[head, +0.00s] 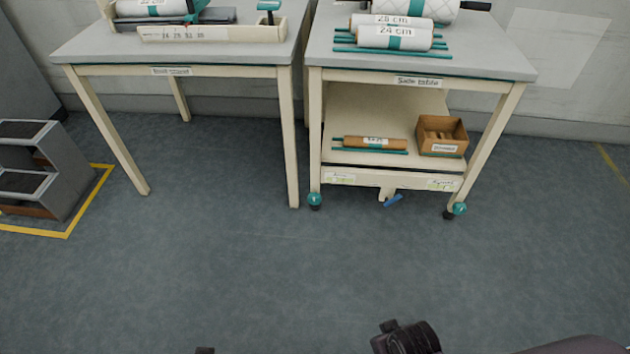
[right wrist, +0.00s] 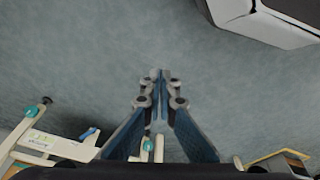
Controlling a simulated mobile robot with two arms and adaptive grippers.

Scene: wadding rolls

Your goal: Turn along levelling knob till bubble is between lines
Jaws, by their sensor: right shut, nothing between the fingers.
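The right table (head: 420,62) stands on legs with a round teal knob at its front left foot (head: 314,199) and another at its front right foot (head: 460,208). These look like levelling knobs. Teal knobs also show in the right wrist view, one at left (right wrist: 31,110) and one low between my fingers (right wrist: 148,146), beyond them. My right gripper (right wrist: 160,76) is shut and empty, apart from both knobs, over the floor. No bubble or lines can be made out. My left gripper is not in view.
A blue lever-like piece (head: 393,200) sits low under the right table. A left table (head: 180,52) carries a tray and roll. A grey step unit (head: 45,170) stands within yellow floor lines. The floor (head: 250,270) in front is clear.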

